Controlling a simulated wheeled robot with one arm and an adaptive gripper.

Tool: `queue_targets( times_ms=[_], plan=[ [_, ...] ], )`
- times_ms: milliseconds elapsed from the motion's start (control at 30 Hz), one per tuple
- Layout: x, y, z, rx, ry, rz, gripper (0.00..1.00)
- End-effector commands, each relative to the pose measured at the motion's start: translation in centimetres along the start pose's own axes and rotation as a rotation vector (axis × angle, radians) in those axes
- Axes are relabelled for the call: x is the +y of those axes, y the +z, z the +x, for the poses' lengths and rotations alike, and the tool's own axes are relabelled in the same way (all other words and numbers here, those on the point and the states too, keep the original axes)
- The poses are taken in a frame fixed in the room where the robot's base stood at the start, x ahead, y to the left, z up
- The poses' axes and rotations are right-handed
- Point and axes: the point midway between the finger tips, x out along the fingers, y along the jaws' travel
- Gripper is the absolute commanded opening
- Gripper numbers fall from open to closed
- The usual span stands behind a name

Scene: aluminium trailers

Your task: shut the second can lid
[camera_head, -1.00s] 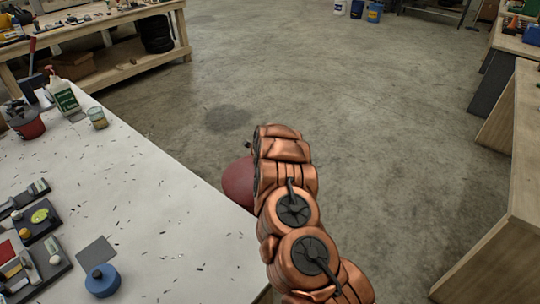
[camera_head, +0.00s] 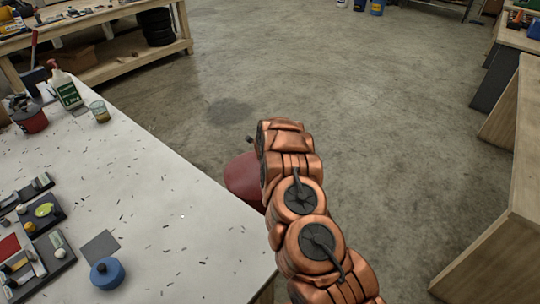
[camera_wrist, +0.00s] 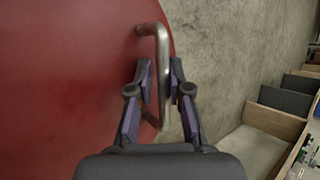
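The red can lid (camera_wrist: 65,85) fills the left of the wrist view, with a bent metal bar handle (camera_wrist: 163,65) at its right edge. In the head view a red rounded part (camera_head: 243,178), likely the same lid, shows past the table's edge, partly hidden by my copper-coloured arm. My gripper (camera_wrist: 161,75) has its fingers apart, one on each side of the handle, with narrow gaps seeming to show. The can's body and whatever is under the lid are hidden, so I cannot tell how far open it stands. A second lid is not distinguishable.
A white-topped table (camera_head: 185,235) at left holds a blue round container (camera_head: 107,273), a green-labelled bottle (camera_head: 66,90) and a glass jar (camera_head: 99,111). Wooden benches (camera_head: 500,205) line the right. The concrete floor (camera_head: 390,130) between is clear.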

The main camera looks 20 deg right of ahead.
Motion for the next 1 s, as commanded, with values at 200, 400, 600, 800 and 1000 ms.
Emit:
queue_targets(
  times_ms=[200, 400, 600, 800, 1000],
  plan=[
    [-0.1, -0.1, 0.0, 0.002, -0.002, 0.001, 0.37],
    [-0.2, -0.2, 0.0, 0.003, -0.002, 0.001, 0.37],
    [-0.3, -0.1, -0.3, 0.003, -0.004, 0.001, 0.37],
    [-0.6, 0.0, -1.6, 0.002, -0.008, 0.001, 0.37],
    [-0.2, 0.0, -3.0, 0.001, -0.004, 0.002, 0.37]
  ],
)
